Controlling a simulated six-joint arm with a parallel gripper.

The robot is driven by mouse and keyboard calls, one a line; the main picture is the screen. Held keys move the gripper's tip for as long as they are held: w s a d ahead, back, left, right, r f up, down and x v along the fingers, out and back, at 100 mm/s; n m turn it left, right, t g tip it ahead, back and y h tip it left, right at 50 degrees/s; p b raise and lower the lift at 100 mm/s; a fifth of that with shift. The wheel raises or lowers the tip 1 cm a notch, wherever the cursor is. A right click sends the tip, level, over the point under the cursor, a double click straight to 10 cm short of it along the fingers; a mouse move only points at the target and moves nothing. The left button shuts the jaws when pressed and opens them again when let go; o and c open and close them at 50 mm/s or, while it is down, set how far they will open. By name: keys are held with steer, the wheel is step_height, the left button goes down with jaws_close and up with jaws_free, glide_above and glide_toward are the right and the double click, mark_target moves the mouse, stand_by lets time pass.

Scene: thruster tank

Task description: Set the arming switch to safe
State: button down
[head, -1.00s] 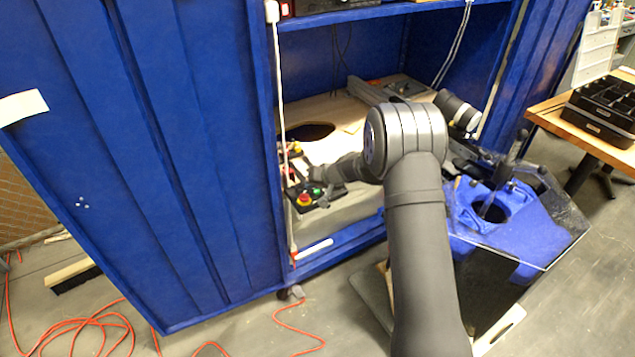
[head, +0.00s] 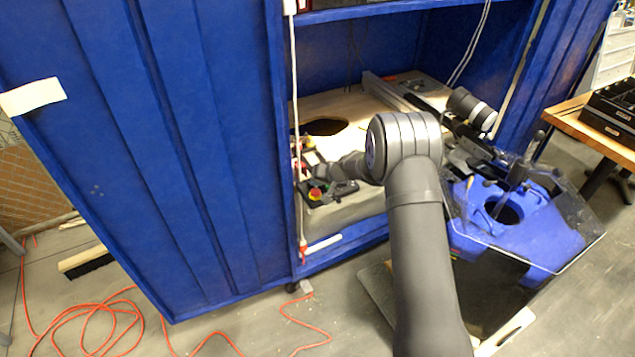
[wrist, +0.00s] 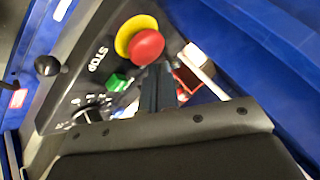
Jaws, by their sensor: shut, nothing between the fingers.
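A dark control panel (head: 309,192) sits at the left front of the cabinet's shelf. In the wrist view the panel (wrist: 75,45) carries a red stop button (wrist: 146,46) on a yellow collar, a green button (wrist: 117,82), a black rotary knob (wrist: 92,115) with white markings, and a black ball-topped lever (wrist: 47,66). I cannot read which control is the arming switch. My gripper (head: 338,187) is at the panel's right side. In the wrist view my gripper (wrist: 157,82) is shut and empty, close beside the stop and green buttons; contact cannot be told.
The blue cabinet (head: 130,130) stands to the left, with a white cord (head: 297,120) hanging before the panel. A blue part with a round hole (head: 480,225) and a clear sheet is at the right. Orange cable (head: 95,315) lies on the floor.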

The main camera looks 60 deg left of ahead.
steer(key=shift+a+r+h, duration=0.3)
steer(key=shift+a+h, duration=0.15)
steer(key=shift+h, duration=0.65)
stand_by(0.3)
steer(key=shift+a+r+h, duration=0.1)
steer(key=shift+a+h, duration=0.1)
steer(key=shift+h, duration=0.2)
steer(key=shift+a+r+m+h, duration=0.25)
steer(key=shift+a+h, duration=0.3)
steer(key=shift+h, duration=0.65)
steer(key=shift+r, duration=0.75)
